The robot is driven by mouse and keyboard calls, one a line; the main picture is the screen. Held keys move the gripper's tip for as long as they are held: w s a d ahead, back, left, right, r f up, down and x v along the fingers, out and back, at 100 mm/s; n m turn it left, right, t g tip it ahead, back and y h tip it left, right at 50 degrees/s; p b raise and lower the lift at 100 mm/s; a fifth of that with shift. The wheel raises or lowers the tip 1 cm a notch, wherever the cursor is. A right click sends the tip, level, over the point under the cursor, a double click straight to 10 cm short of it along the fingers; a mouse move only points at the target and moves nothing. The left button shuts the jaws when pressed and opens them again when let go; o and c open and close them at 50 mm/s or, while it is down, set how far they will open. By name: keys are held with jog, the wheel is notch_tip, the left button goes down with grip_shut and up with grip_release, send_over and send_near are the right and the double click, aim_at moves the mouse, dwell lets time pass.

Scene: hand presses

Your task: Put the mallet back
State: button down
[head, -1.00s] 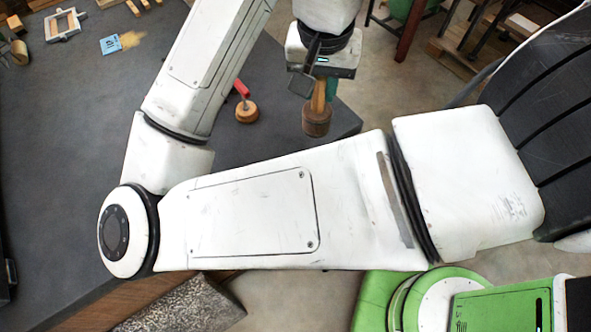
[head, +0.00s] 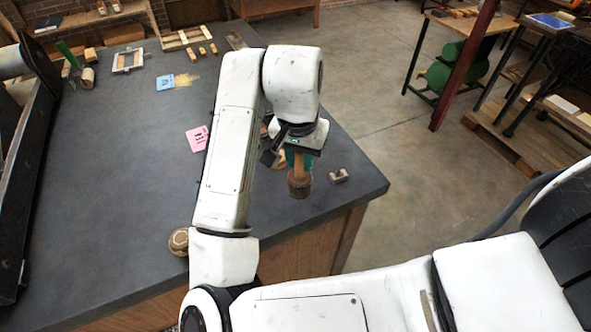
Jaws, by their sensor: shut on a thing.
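My gripper (head: 300,150) is shut on the wooden handle of the mallet (head: 300,184). The mallet hangs head down, with its brown round head below the gripper and its handle roughly upright. In the head view the head shows against the dark table top (head: 120,190), near the table's right end. I cannot tell how high the head is above the top. The upper handle is hidden in the gripper. A teal part shows right beside the handle. I cannot make out a marked resting place for the mallet.
A small block-like tool (head: 338,175) lies just right of the mallet head. A round wooden piece (head: 180,241) is at the front edge. A dark press frame stands far left.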

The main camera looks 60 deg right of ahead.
aim_at(292, 178)
jog(key=shift+w+f, duration=0.4)
jog(key=shift+f, duration=0.1)
jog(key=shift+w+f, duration=0.15)
jog(key=shift+f, duration=0.75)
jog(key=shift+w+f, duration=0.1)
jog(key=shift+f, duration=0.75)
jog(key=shift+f, duration=0.15)
jog(key=c, duration=0.9)
grip_release()
notch_tip(292, 178, up, 12)
jog(key=a, duration=0.1)
jog(key=shift+s+a+p, duration=0.2)
jog(key=shift+a+p, duration=0.1)
jog(key=shift+p, duration=0.1)
